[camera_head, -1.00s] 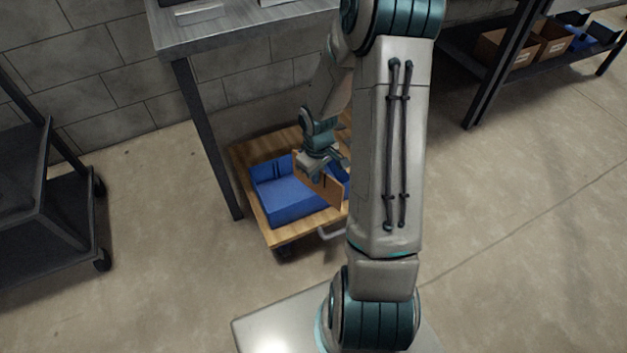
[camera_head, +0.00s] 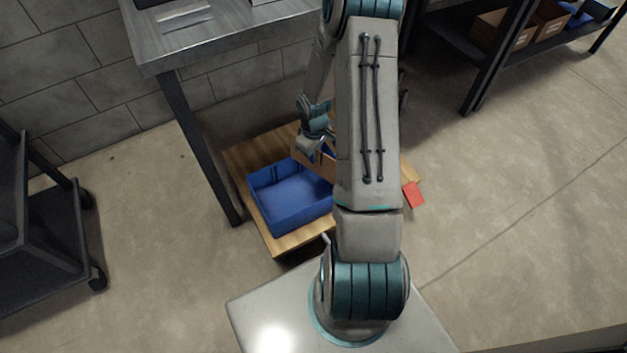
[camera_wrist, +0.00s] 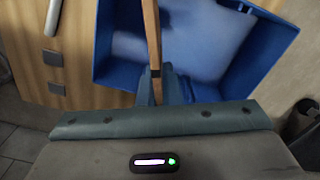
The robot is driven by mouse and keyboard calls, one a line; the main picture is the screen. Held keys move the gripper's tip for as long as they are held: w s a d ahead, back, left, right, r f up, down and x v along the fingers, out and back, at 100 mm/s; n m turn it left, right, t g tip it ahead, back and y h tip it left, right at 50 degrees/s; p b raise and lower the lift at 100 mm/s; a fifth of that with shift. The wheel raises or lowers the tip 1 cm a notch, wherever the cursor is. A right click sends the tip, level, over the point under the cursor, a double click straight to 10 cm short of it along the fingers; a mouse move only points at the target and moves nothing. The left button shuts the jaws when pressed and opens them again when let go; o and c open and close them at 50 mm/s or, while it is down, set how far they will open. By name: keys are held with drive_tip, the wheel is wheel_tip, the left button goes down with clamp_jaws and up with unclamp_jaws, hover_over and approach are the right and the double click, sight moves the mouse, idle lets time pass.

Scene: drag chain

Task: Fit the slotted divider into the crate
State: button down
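The blue crate (camera_head: 277,222) sits open on a low wooden-topped cart; its visible inside is empty. It also shows in the wrist view (camera_wrist: 106,55). My gripper (camera_head: 310,154) is by the crate's far right side, shut on the tan divider (camera_head: 322,166). In the wrist view the divider (camera_wrist: 151,30) appears edge-on as a thin strip running up from between my fingers (camera_wrist: 160,84), across the crate. The divider's right part is hidden behind my arm in the head view. I cannot tell whether it touches the crate.
The wooden cart top (camera_head: 283,243) extends around the crate, with a red piece (camera_head: 413,195) at its right. A metal table (camera_head: 190,45) stands behind left, its leg near the cart. A dark trolley (camera_head: 50,230) is at left. Shelving with boxes (camera_head: 505,30) is at back right.

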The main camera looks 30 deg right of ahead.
sight(314, 171)
wheel_tip(314, 171, down, 11)
drive_tip(key=b, duration=0.3)
drive_tip(key=shift+f+b, duration=0.2)
drive_tip(key=shift+b, duration=0.2)
drive_tip(key=shift+f, duration=0.15)
drive_tip(key=c, duration=1.6)
unclamp_jaws()
